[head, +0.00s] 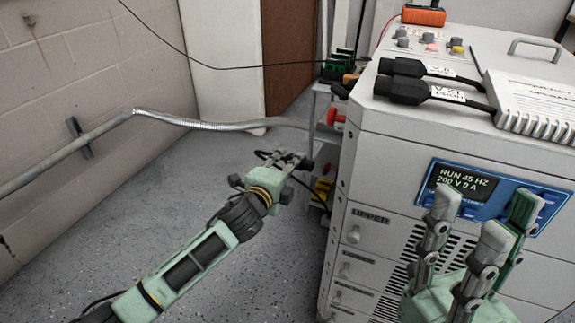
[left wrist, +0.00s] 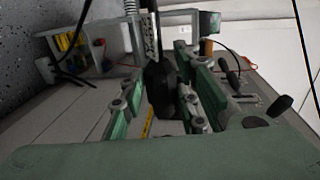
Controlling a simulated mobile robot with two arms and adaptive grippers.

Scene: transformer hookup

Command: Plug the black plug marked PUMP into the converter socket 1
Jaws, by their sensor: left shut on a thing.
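My left gripper (head: 290,165) is in front of the left side of the big grey cabinet (head: 375,160), over the floor. In the left wrist view it is shut on a black plug (left wrist: 160,88). A white label (left wrist: 148,35) with dark print sits on its lead; I cannot read it for certain. Two more black plugs, (head: 405,89) and (head: 402,67), lie on top of the cabinet with white labels on their leads. My right gripper (head: 465,240) is open and empty before the cabinet's front panel. I cannot make out socket 1.
A blue panel (head: 480,195) on the cabinet reads RUN 45 HZ, 200 V 0 A. A narrow shelf rack (head: 320,150) with red and yellow items stands left of the cabinet. A metal conduit (head: 190,124) runs along the left wall.

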